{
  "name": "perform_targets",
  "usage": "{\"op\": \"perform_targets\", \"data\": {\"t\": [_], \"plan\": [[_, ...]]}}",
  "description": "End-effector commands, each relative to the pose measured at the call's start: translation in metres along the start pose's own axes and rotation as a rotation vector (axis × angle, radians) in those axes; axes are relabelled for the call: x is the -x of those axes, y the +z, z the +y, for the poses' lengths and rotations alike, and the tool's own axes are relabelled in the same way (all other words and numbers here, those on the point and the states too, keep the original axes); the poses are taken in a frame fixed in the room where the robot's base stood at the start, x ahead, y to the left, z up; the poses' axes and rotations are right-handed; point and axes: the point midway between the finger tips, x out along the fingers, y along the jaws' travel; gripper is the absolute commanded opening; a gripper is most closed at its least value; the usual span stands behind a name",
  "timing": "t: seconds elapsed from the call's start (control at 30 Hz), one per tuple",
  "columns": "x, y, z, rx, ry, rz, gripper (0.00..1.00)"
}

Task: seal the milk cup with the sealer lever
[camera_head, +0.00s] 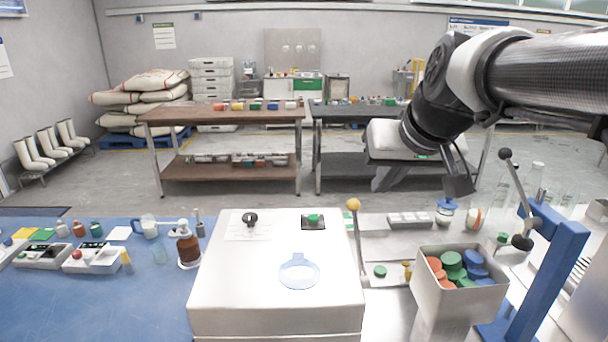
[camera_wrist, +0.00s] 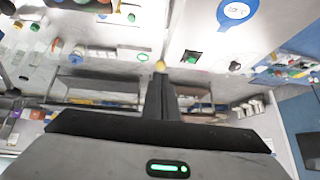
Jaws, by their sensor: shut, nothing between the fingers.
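The lever with a yellow ball knob (camera_head: 353,204) stands upright at the right side of the white box-shaped machine (camera_head: 230,290). A blue ring with a tab (camera_head: 299,258) lies on the machine's top; I cannot tell whether a cup sits in it. The ring also shows in the wrist view (camera_wrist: 224,16). I cannot tell which vessel is the milk cup. My gripper (camera_wrist: 160,78) is shut and empty. In the wrist view the yellow knob (camera_wrist: 160,65) appears just beyond its fingertips, with no clear contact. In the head view my gripper hangs behind and right of the lever.
A bin of coloured lids (camera_head: 428,284) stands right of the machine. A blue stand with a black-knobbed handle (camera_head: 553,252) is at far right. A brown pump bottle (camera_head: 188,246) and a glass jug (camera_head: 149,227) stand left on the blue table (camera_head: 90,300). Shelves stand behind.

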Motion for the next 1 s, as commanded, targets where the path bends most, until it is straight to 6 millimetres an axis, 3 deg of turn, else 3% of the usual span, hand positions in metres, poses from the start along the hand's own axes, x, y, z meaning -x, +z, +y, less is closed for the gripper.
{"op": "perform_targets", "data": {"t": [0.3,0.5,0.7,1.0], "plan": [[-0.069,0.003,-0.001,-0.001,-0.001,-0.007,0.0],[-0.103,-0.003,-0.002,0.0,-0.001,-0.005,0.0],[-0.122,-0.009,-0.004,0.0,-0.001,-0.003,0.0],[-0.125,-0.011,-0.004,0.0,-0.001,-0.001,0.0]]}}
